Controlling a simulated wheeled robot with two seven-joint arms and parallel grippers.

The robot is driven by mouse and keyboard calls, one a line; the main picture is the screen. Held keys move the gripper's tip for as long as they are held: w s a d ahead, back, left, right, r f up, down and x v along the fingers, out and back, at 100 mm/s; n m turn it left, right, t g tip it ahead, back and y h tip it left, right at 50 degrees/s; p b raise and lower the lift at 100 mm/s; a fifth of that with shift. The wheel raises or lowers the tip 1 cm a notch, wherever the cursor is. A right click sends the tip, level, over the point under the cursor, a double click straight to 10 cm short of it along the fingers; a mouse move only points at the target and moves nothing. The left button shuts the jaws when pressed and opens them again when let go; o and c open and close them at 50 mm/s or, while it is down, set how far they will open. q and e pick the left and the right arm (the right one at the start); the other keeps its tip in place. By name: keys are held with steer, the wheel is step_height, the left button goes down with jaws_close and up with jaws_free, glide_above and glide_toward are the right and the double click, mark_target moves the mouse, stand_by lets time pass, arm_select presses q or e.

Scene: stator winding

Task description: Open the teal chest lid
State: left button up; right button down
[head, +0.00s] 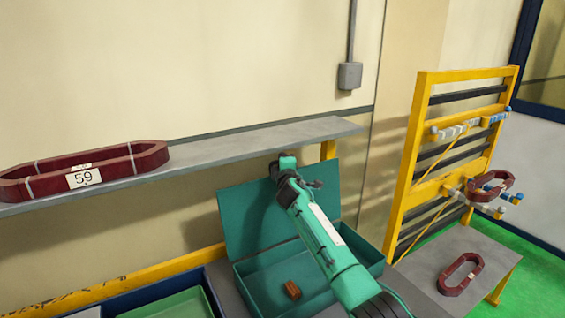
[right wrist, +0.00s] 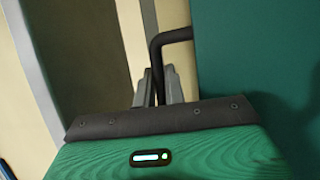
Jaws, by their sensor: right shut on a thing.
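The teal chest (head: 253,283) stands below the grey shelf, with its lid (head: 246,222) raised and standing about upright at the back. A small brown block (head: 292,290) lies inside the chest. My right gripper (head: 287,160) is at the top edge of the lid, its arm reaching across the chest. In the right wrist view my right gripper (right wrist: 158,88) is shut on a dark bent handle (right wrist: 157,50), which joins the teal lid (right wrist: 245,60) on the right. My left gripper is in neither view.
A grey shelf (head: 230,145) runs above the chest and holds a dark red coil (head: 130,160) labelled 59. A yellow rack (head: 408,190) stands to the right, with a coil (head: 492,184) on its pegs. Another red coil (head: 461,274) lies on a grey bench (head: 430,262). A green tray (head: 175,304) is at the lower left.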

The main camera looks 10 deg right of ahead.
steer(key=shift+r, duration=0.3)
steer(key=c, duration=1.6)
jaws_free()
steer(key=shift+o, duration=0.6)
steer(key=shift+s, duration=0.1)
steer(key=shift+f, duration=0.15)
steer(key=shift+s, duration=0.1)
steer(key=shift+s+f, duration=0.1)
steer(key=shift+s, duration=0.55)
steer(key=s+b, duration=0.2)
steer(key=s, duration=1)
steer(key=shift+a+f, duration=0.25)
steer(key=shift+s, duration=0.1)
